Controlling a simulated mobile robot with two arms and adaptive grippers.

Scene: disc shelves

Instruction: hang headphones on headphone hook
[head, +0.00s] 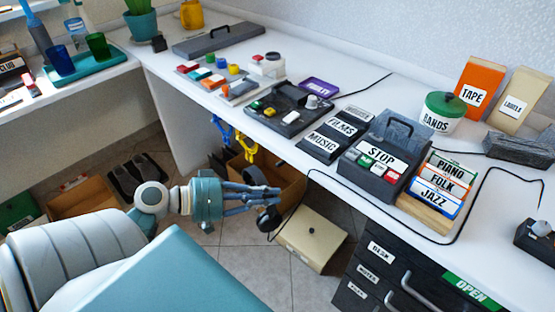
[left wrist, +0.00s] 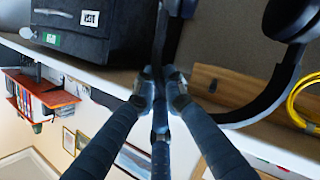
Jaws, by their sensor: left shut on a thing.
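My left gripper (head: 268,193) is in front of the desk's edge, below the desk top. It is shut on dark headphones (head: 269,218), whose round ear cup hangs below the fingers. In the left wrist view the fingertips (left wrist: 161,86) pinch the black headband, and an ear cup of the headphones (left wrist: 292,18) shows at the upper right. A blue hook-like piece (head: 222,128) and a yellow one (head: 241,143) hang under the desk edge, apart from the gripper. I cannot tell which, if either, is the headphone hook. My right gripper is out of view.
The white desk (head: 300,170) carries labelled boxes, a STOP button box (head: 378,160) and a black control panel (head: 290,110). Below it are an open cardboard box (head: 285,180), a beige box (head: 312,240) and a black drawer unit (head: 405,280). A black cable loops over the desk edge.

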